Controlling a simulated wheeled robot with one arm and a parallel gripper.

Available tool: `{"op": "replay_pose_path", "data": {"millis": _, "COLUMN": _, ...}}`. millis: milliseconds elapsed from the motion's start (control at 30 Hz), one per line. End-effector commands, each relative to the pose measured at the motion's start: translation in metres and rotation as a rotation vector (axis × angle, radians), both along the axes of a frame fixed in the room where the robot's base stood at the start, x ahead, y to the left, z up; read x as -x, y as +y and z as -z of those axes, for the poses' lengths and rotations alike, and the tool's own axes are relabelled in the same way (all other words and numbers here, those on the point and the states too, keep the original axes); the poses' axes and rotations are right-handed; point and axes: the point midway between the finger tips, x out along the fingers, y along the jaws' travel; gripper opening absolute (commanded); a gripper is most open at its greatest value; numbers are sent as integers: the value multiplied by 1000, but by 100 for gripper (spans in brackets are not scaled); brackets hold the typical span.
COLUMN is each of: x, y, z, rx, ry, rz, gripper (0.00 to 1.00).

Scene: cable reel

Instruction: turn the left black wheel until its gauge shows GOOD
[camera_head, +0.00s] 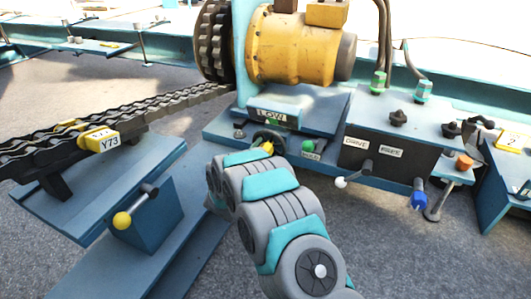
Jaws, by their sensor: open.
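The left black wheel (276,137) sits on the front of the blue block below the yellow motor. Its lower part is hidden behind my arm's end. My gripper (265,149) is at the wheel's near side, with a small yellow part showing there. The jaws are open, but the fingers are mostly hidden by my own wrist. I cannot tell whether they touch the wheel.
A green knob (309,146) is close right of the wheel. The DRIVE box (372,158) has a white-tipped lever (341,182) and a blue-tipped one (418,200). A chain (150,107) with tag Y73 runs left. Grey floor is free in front.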

Motion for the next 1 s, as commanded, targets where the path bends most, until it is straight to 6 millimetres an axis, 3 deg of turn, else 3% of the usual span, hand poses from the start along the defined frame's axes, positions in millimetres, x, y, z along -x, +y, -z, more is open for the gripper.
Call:
{"op": "replay_pose_path", "data": {"millis": 167, "x": 11, "y": 5, "z": -1, "rx": 0, "ry": 0, "rz": -1, "gripper": 95}}
{"op": "replay_pose_path", "data": {"millis": 400, "x": 48, "y": 18, "z": 0, "rx": 1, "ry": 3, "rz": -2, "gripper": 95}}
{"op": "replay_pose_path", "data": {"millis": 600, "x": 69, "y": 25, "z": 0, "rx": -1, "ry": 1, "rz": 0, "gripper": 95}}
{"op": "replay_pose_path", "data": {"millis": 1000, "x": 73, "y": 26, "z": 0, "rx": 0, "ry": 1, "rz": 1, "gripper": 95}}
